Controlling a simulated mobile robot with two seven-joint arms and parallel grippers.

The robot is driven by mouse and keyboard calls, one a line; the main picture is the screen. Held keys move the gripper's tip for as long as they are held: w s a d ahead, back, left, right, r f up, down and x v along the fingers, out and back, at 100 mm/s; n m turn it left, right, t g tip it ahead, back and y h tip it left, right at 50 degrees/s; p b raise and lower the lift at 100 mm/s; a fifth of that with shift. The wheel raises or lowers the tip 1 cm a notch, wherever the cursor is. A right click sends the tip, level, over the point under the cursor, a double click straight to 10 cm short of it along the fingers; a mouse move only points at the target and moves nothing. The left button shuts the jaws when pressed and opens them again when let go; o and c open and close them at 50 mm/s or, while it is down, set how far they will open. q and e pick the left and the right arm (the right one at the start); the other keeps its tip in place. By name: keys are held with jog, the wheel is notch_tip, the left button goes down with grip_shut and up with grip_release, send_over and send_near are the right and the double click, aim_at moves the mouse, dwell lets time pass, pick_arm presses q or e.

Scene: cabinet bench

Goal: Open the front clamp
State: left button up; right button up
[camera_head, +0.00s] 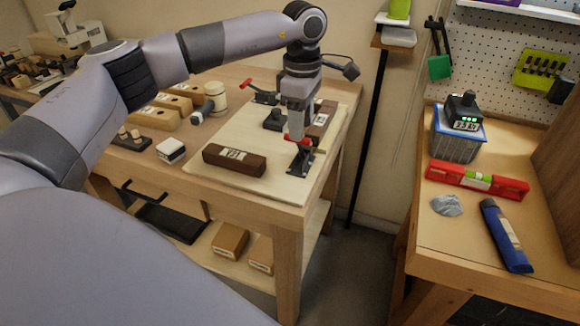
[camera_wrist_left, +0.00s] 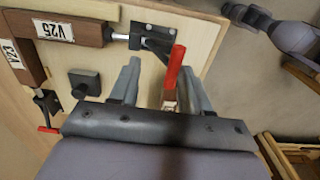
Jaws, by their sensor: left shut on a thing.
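The front clamp (camera_head: 301,158) is a dark toggle clamp with a red handle, near the front right corner of the pale board (camera_head: 287,186). In the left wrist view its bracket (camera_wrist_left: 150,38) has a spindle pointing at the end of the brown block labelled V25 (camera_wrist_left: 70,30). My left gripper (camera_head: 296,136) points down over the clamp and is shut on its red handle (camera_wrist_left: 175,66). In the left wrist view the handle stands between the fingers of my left gripper (camera_wrist_left: 160,72). The fingers partly hide the handle in the head view. My right gripper is not in view.
A second red-handled clamp (camera_head: 262,97) is at the back of the board, with a dark knob (camera_head: 273,120) nearby. The V25 block (camera_head: 234,160) lies left of the front clamp. A side bench on the right holds a red level (camera_head: 478,181) and a blue tube (camera_head: 506,236).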

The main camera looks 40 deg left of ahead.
pick_arm(q)
jog(key=shift+o, duration=0.5)
jog(key=shift+w+a+f, duration=0.15)
jog(key=shift+w+a, duration=0.05)
jog(key=shift+w, duration=0.1)
jog(key=shift+o, duration=0.8)
jog(key=shift+w+f, duration=0.1)
jog(key=shift+o, duration=0.8)
jog(key=shift+w+p, duration=0.25)
jog(key=shift+p, duration=0.15)
jog(key=o, duration=0.8)
jog(key=shift+w+a+f, duration=0.1)
jog(key=shift+w+f, duration=0.05)
jog(key=shift+c, duration=0.2)
notch_tip(320, 180, up, 8)
jog(key=p, duration=0.5)
jog(key=shift+f+p, duration=0.25)
jog(key=shift+p, duration=0.15)
